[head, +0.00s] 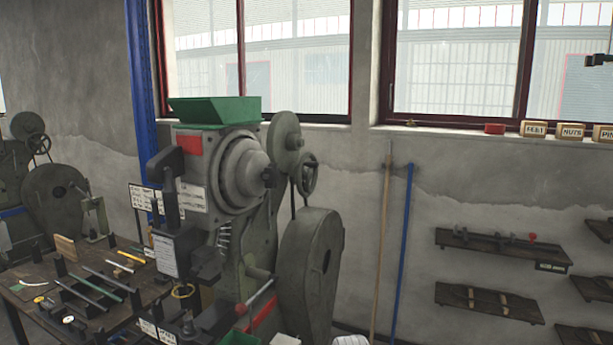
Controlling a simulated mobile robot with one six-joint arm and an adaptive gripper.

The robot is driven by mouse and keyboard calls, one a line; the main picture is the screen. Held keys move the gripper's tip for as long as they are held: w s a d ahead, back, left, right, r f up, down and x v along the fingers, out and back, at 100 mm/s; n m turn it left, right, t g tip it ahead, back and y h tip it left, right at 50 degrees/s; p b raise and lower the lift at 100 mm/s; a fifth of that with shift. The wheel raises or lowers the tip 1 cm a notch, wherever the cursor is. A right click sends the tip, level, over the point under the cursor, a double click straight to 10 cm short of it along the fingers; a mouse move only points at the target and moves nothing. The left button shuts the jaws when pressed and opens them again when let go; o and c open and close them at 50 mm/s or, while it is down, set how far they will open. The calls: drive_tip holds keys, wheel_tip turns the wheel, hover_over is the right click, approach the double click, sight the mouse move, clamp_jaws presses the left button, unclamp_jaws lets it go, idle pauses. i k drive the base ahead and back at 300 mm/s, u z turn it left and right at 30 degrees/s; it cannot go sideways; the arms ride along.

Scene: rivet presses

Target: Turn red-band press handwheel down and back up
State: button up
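The large grey-green press (225,200) stands left of the middle in the head view. It has a red patch on its upper front and a red strip low on its frame. A small spoked handwheel (308,174) sits at its right side, above the big flywheel guard (312,270). The handwheel is seen at an angle, and its rim is clear of any gripper. A dark piece at the upper right edge, seemingly my gripper (598,60), is cut off by the frame and far from the handwheel. Its finger opening cannot be made out.
A green hopper (215,110) tops the press. A workbench (20,293) with rods and tools stands at left, before a second press (55,190). Two poles (402,240) lean on the wall. Shelves (490,300) hang at right; labelled boxes (566,132) line the sill.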

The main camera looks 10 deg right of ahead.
sight(305, 174)
drive_tip(key=i, duration=0.95)
drive_tip(key=z, duration=0.05)
